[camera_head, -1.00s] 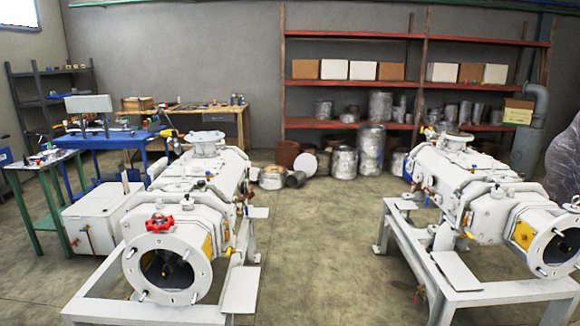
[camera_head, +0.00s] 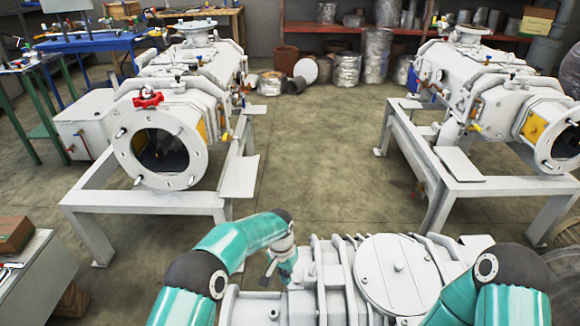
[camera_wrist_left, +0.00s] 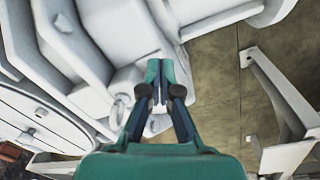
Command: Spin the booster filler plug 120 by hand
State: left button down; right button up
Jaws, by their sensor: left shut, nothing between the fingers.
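A white screw vacuum pump (camera_head: 335,285) lies at the bottom of the head view, close in front of me, with a round cover (camera_head: 400,275) on top. I cannot pick out the booster filler plug with certainty in either view. My left gripper (camera_head: 272,272) is at the left end of this pump, partly covered by its own wrist. In the left wrist view, my left gripper (camera_wrist_left: 160,72) is shut and empty, close over white pump housing (camera_wrist_left: 105,35). A ring-shaped lifting eye (camera_wrist_left: 118,110) stands beside its fingers. My right arm shows at lower right, but its gripper does not.
Two more white pumps on frames stand further back, at left (camera_head: 190,75) and right (camera_head: 480,75). Bare floor (camera_head: 310,160) lies between them. A grey bench with a brown box (camera_head: 12,235) is at lower left. Shelves with metal cans stand at the back.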

aim_at(297, 288)
pick_arm(q)
jog(key=shift+w+d+r+y+b, duration=0.4)
jog(key=shift+w+d+r+b, duration=0.25)
jog(key=shift+w+b, duration=0.15)
jog(key=shift+f+b, duration=2)
jog(key=shift+f, duration=1.35)
pick_arm(e)
notch_tip(297, 288, down, 7)
jog(key=shift+r, duration=0.2)
pick_arm(q)
jog(key=shift+w+r, duration=0.1)
jog(key=shift+w, duration=0.05)
jog(key=shift+s+d, duration=0.2)
jog(key=shift+d, duration=0.05)
pick_arm(e)
jog(key=shift+f, duration=0.2)
pick_arm(q)
jog(key=shift+s+d+b, duration=0.2)
jog(key=shift+d+b, duration=0.1)
jog(key=shift+b, duration=0.1)
pick_arm(e)
jog(key=shift+f, duration=0.2)
pick_arm(q)
jog(key=shift+s+d, duration=0.1)
jog(key=shift+d, duration=0.3)
pick_arm(e)
jog(key=shift+f, duration=0.1)
